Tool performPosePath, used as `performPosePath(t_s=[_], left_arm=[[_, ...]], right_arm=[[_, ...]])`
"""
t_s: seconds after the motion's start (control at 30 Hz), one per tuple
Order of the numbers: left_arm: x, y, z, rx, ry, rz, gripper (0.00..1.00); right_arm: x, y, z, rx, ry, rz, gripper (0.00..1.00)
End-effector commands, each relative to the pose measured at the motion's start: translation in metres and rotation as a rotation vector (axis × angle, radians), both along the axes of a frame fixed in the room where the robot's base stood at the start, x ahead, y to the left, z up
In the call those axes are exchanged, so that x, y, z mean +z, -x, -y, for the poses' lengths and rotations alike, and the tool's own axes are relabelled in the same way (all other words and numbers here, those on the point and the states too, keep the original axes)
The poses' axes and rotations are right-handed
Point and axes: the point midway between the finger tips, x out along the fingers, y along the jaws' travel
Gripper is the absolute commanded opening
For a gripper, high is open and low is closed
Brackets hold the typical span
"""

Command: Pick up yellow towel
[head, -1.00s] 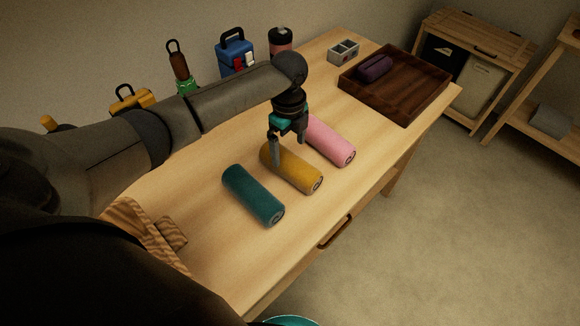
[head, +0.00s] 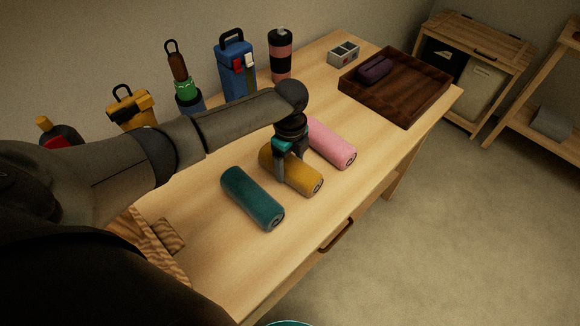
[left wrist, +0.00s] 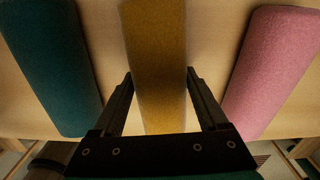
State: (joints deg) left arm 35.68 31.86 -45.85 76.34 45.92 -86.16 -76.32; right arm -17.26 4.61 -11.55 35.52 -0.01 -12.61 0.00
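The yellow towel (head: 305,181) is a rolled mustard cylinder lying on the wooden table, between a teal roll (head: 252,198) and a pink roll (head: 332,145). My left gripper (head: 291,168) is down over the middle of the yellow towel, pointing downward. In the left wrist view the yellow towel (left wrist: 155,35) runs between the two fingers, one on each side. The fingers are open; whether the tips touch the towel I cannot tell. My gripper hides part of the towel in the head view. My right gripper is not in view.
A dark wooden tray (head: 409,105) with a purple case (head: 375,68) lies at the table's far end, near a small grey box (head: 343,53). A blue box (head: 236,68), a pink and black bottle (head: 281,56) and other items line the wall side. The table front is clear.

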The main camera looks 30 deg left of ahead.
Motion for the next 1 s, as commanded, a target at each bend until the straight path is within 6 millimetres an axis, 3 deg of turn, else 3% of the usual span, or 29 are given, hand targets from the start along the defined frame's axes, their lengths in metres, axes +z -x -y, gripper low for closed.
performPosePath(t_s=[0.07, 0.5, 0.8, 1.0], left_arm=[[0.0, 0.0, 0.0, 0.0, 0.0, 0.0, 0.62], [0.0, 0.0, 0.0, 0.0, 0.0, 0.001, 0.12], [0.003, -0.001, 0.0, 0.0, 0.0, 0.002, 0.11], [0.019, -0.002, -0.001, 0.001, 0.0, 0.004, 0.11]], right_arm=[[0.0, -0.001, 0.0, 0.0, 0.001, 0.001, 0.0], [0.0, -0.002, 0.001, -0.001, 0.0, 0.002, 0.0], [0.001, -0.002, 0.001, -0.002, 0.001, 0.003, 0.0], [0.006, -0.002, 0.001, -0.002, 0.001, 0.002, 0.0]])
